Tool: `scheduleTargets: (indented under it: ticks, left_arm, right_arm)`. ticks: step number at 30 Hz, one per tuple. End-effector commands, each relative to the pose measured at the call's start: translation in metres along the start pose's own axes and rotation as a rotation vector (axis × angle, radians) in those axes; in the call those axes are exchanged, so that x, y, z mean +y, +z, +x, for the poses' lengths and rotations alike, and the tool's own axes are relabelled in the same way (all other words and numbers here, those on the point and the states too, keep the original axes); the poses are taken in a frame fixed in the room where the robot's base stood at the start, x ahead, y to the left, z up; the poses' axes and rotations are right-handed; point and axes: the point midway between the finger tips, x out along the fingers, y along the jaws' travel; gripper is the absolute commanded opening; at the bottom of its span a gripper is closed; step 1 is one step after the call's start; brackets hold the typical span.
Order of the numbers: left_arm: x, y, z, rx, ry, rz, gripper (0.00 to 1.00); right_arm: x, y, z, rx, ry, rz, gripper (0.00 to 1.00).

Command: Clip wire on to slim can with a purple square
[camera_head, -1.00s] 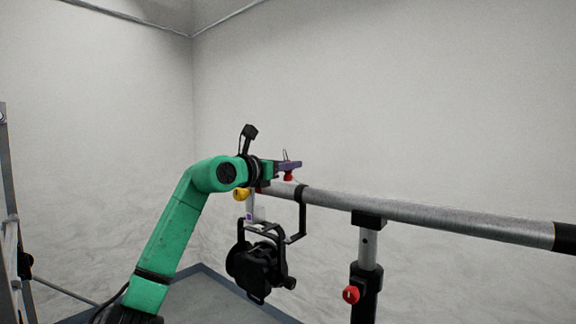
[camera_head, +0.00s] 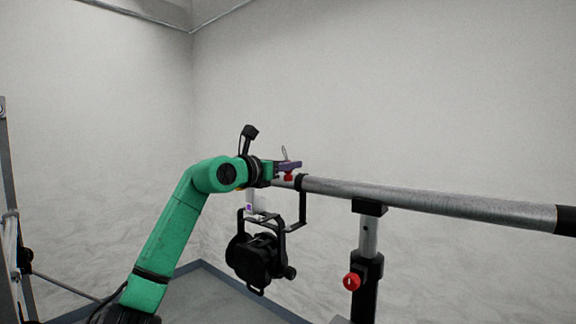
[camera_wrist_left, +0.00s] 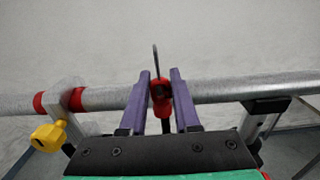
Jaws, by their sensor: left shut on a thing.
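A black can (camera_head: 262,258) hangs below a metal bar (camera_head: 430,202) from a black bracket in the head view. A purple square (camera_head: 249,208) shows on a pale upright piece just above the can's left side. My left gripper (camera_head: 290,166), with purple fingers, is at the bar's left part, above the can. In the left wrist view, my left gripper (camera_wrist_left: 160,98) is shut on a red clip (camera_wrist_left: 162,88) with a thin dark wire loop (camera_wrist_left: 155,58) standing up from it. The clip appears in front of the bar; I cannot tell whether it touches. My right gripper is out of view.
A stand with a red knob (camera_head: 351,282) holds up the bar right of the can. In the left wrist view, a yellow knob (camera_wrist_left: 48,137) and red bands (camera_wrist_left: 76,99) sit on the bar's left part. The wall behind is bare.

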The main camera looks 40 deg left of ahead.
Motion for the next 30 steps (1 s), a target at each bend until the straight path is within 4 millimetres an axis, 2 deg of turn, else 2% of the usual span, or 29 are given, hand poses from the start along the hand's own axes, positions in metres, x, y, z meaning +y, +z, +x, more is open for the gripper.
scheduleTargets:
  ticks: [30]
  left_arm:
    - [0.0,-0.033,0.0,-0.001,0.001,0.001,0.0]
  right_arm:
    - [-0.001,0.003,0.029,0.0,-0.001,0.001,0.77]
